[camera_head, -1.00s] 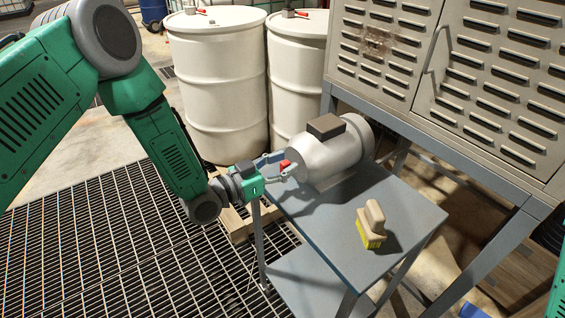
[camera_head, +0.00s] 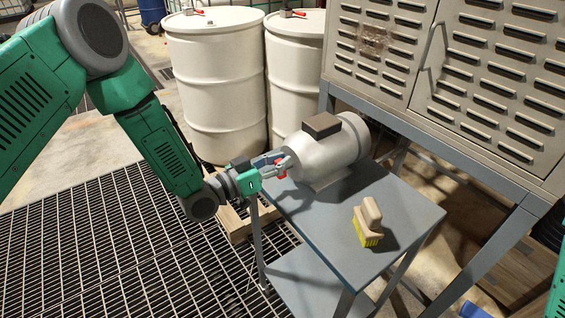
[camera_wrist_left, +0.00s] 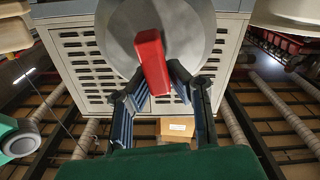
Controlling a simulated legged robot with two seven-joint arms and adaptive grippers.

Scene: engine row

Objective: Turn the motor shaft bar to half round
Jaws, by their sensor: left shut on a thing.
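A silver-grey motor (camera_head: 328,152) with a dark box on top lies on a blue-grey cart. A red shaft bar (camera_head: 281,169) stands out at its end facing my left arm. My left gripper (camera_head: 276,165) is at this end, shut on the red bar. In the left wrist view the red bar (camera_wrist_left: 152,62) leans slightly, its top to the left, in front of the round motor end (camera_wrist_left: 190,38). The left gripper's fingers (camera_wrist_left: 158,84) flank the bar's lower end; exact contact is hard to see. My right gripper is not in view.
A brush (camera_head: 369,222) with yellow bristles stands on the cart top (camera_head: 325,232). White drums (camera_head: 215,85) stand behind. A louvred metal cabinet (camera_head: 470,80) overhangs the right. Floor grating (camera_head: 130,250) lies at the left and front. A wooden pallet piece (camera_head: 236,220) sits beside the cart.

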